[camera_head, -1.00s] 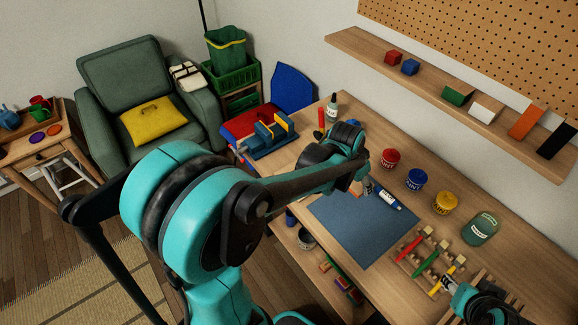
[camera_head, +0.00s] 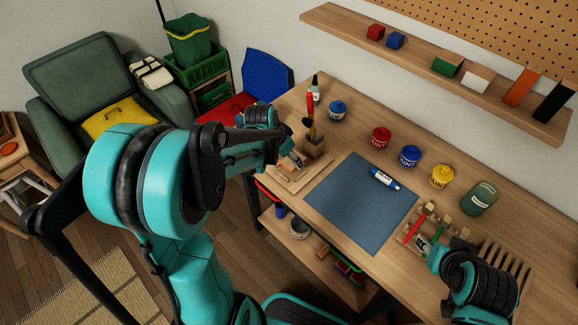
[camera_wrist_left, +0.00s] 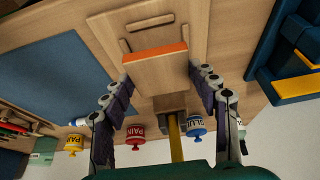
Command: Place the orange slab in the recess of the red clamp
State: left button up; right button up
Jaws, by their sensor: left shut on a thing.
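My left gripper (camera_head: 284,160) is low over a pale wooden board (camera_head: 318,181) at the table's left edge. In the left wrist view its fingers (camera_wrist_left: 160,78) stand either side of a flat wood-toned slab with an orange edge (camera_wrist_left: 156,52), and are shut on it. The board lies behind the slab there. Whether the slab touches the board cannot be told.
An orange block (camera_head: 519,88) stands on the wall shelf. A tool holder (camera_head: 314,147) with upright tools stands just behind my left gripper. Paint pots (camera_head: 381,138) line the back. The blue mat (camera_head: 350,215) is mostly bare, with a glue tube (camera_head: 384,179) on it.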

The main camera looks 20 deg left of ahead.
aim_at(287, 162)
pick_arm(q)
notch_tip(287, 162, down, 4)
jog(key=shift+f+b, duration=0.1)
jog(key=shift+b, duration=0.9)
jog(key=shift+s+f+b, duration=0.2)
jog(key=shift+f+b, duration=0.05)
jog(key=shift+b, duration=0.05)
jog(key=o, duration=0.7)
jog(key=shift+d, duration=0.1)
jog(key=o, duration=0.4)
jog(key=shift+f, duration=0.1)
jog(key=shift+o, duration=0.2)
jog(key=shift+w+f, duration=0.1)
jog(key=shift+w, duration=0.1)
jog(key=shift+s, duration=0.1)
